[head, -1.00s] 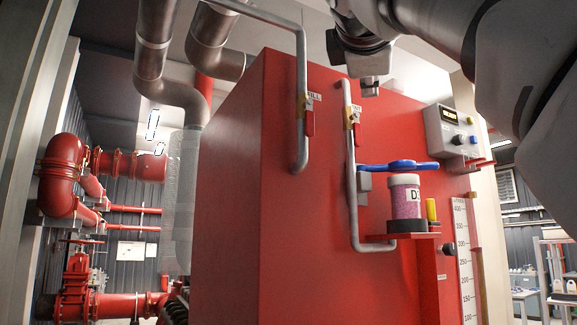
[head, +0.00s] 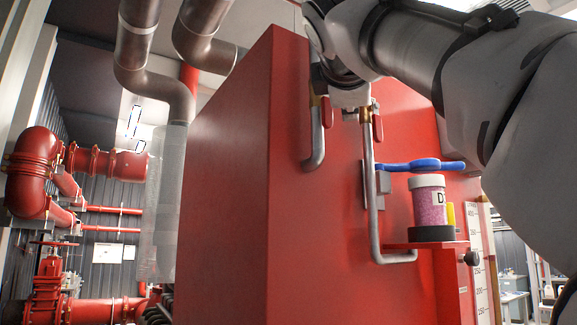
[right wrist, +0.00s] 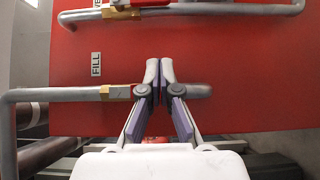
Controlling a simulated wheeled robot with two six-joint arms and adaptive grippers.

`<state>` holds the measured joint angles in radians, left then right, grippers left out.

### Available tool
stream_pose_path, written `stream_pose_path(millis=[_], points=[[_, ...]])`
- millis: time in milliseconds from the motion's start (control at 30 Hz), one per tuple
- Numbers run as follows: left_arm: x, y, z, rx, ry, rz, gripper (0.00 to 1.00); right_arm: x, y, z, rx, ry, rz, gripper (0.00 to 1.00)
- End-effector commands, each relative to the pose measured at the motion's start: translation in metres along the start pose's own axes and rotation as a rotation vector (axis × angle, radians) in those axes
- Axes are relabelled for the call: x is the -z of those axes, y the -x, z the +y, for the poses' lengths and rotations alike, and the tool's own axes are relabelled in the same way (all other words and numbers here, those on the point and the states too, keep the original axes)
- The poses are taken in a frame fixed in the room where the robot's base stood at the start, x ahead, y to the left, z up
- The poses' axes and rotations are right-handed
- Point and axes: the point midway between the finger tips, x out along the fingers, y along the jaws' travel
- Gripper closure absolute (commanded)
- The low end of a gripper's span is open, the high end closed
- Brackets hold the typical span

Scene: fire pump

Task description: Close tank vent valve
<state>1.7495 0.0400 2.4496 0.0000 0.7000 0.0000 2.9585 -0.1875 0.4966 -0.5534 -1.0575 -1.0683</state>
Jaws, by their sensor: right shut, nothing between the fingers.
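The vent valve has a brass body on a grey pipe, with a red lever (head: 377,127) pointing down along it. In the right wrist view its brass body (right wrist: 118,13) is at the top edge, with part of the red lever. In the head view my right gripper (head: 350,115) is between the fill and vent pipes, just left of the vent lever. It partly hides the fill valve. I cannot tell whether it touches anything. My left gripper is not in view.
The pipes run down the front of a big red tank (head: 225,190). Below the vent valve are a blue handle (head: 425,165) and a pink-filled jar (head: 429,205) on a red shelf. Red pipework (head: 40,170) stands at the left.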

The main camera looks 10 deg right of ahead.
Motion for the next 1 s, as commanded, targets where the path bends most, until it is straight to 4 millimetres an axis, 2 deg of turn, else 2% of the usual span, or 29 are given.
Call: stream_pose_path(millis=[33,267,400,600,1000], points=[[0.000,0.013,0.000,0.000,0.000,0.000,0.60,-0.001,-0.011,0.007,0.004,0.001,-0.002,1.00],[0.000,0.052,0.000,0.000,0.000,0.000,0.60,-0.001,-0.061,0.011,0.003,0.002,-0.001,1.00],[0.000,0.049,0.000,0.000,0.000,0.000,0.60,-0.017,-0.080,0.002,0.001,-0.003,0.000,1.00],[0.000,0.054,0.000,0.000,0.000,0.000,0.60,-0.028,-0.091,0.002,-0.002,-0.001,0.001,1.00],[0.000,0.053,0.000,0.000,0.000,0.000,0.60,-0.028,-0.093,0.001,-0.004,0.002,0.000,1.00]])
